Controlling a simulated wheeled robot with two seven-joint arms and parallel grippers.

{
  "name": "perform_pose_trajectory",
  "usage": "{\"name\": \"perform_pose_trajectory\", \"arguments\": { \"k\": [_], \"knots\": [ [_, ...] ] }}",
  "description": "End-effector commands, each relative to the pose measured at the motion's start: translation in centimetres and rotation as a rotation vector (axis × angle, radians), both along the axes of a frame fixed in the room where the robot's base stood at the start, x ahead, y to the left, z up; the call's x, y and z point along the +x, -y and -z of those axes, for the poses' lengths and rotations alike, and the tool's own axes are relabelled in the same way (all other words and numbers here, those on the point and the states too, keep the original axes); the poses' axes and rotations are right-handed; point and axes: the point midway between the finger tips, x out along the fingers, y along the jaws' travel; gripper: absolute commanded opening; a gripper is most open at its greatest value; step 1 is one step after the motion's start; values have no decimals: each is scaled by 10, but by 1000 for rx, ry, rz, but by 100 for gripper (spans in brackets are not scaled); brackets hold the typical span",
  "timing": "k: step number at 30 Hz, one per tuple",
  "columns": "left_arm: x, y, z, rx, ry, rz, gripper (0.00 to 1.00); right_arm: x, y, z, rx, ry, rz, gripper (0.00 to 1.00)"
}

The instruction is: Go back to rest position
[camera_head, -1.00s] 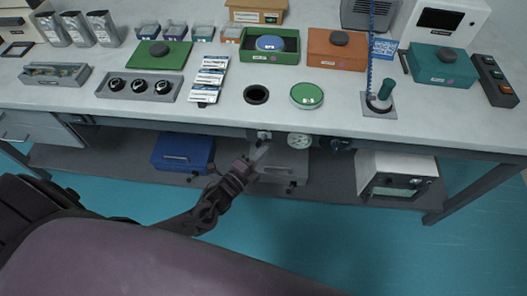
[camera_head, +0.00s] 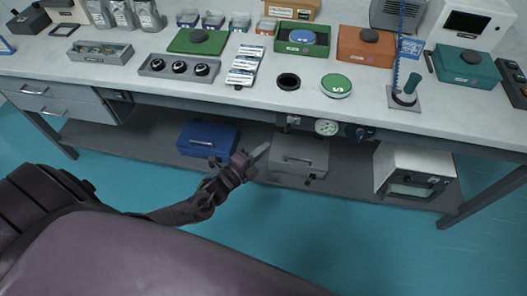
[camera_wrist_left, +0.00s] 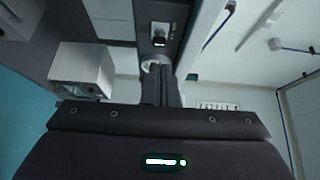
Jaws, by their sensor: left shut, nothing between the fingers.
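My left gripper (camera_head: 258,154) is in the middle of the head view, in front of the optical table (camera_head: 330,106) and lower in the picture than its front edge. Its fingers are shut with nothing between them. The shut fingers also show in the left wrist view (camera_wrist_left: 160,90), pointing away from the wrist. My left arm comes in from the left of the head view. My right gripper is in neither view.
On the shelf under the table are a blue case (camera_head: 208,139), a grey case (camera_head: 300,155) and a white box-shaped device (camera_head: 410,172). A gauge (camera_head: 327,127) sits under the table edge. Tabletop items include a black ring (camera_head: 288,82) and a green-lidded dish (camera_head: 336,85). Teal floor lies clear at right.

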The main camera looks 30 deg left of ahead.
Motion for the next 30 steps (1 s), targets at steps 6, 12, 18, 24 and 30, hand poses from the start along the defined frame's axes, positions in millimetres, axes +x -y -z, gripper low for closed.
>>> {"name": "perform_pose_trajectory", "arguments": {
  "k": [6,12,18,24,30],
  "knots": [
    [0,0,0,0,0,0,0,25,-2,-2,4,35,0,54],
    [-1,-1,4,-5,-11,-6,0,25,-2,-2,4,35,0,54],
    [-18,-25,75,-134,-238,-127,0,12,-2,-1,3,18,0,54],
    [-93,-54,204,-401,-649,-405,0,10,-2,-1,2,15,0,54],
    [-210,-50,304,-651,-1010,-725,0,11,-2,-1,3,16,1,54]
  ]
}}
